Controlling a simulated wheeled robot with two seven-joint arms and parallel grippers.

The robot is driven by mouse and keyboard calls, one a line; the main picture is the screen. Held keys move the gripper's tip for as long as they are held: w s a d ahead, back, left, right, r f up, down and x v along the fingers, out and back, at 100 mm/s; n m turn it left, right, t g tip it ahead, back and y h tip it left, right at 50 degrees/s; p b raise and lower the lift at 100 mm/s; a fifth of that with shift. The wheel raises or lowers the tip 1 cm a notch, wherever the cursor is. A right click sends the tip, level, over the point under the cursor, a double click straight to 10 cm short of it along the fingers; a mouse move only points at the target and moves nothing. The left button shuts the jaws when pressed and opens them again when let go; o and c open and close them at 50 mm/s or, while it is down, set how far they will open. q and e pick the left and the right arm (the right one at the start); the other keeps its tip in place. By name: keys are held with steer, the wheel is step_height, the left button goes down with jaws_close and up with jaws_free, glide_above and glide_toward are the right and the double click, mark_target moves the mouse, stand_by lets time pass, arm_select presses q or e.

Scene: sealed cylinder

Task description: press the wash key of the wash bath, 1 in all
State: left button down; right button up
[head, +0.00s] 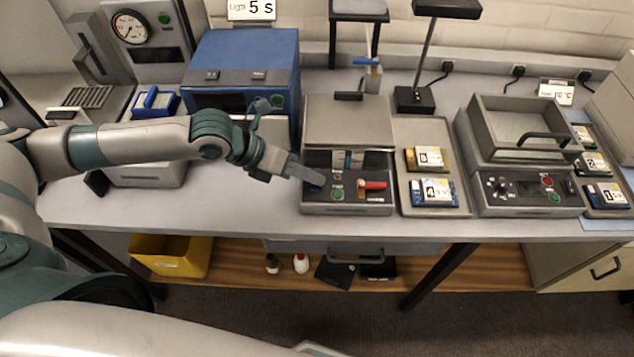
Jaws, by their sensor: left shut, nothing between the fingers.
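A grey lidded unit (348,122) stands in the middle of the bench; I take it for the wash bath, though its labels are too small to read. Its front panel carries a green button (337,195), a red lever (373,185) and a blue key (315,188) at the left. My left gripper (316,179) is shut and empty, reaching in from the left with its tips just above the panel's left part, by the blue key. I cannot tell whether the tips touch the key, which they partly hide. My right gripper is out of view.
A blue box (243,62) stands behind my left arm. Right of the unit are a tray (432,207) with numbered blocks, a lamp stand (414,98) and another grey unit (528,195) with a handle and knobs. Bare bench (240,205) lies to the left.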

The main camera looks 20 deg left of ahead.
mark_target(311, 185)
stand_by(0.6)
arm_select(q)
steer(key=shift+r+p, duration=0.65)
steer(key=shift+r, duration=0.05)
steer(key=shift+r+p, duration=2.05)
steer(key=shift+r, duration=0.5)
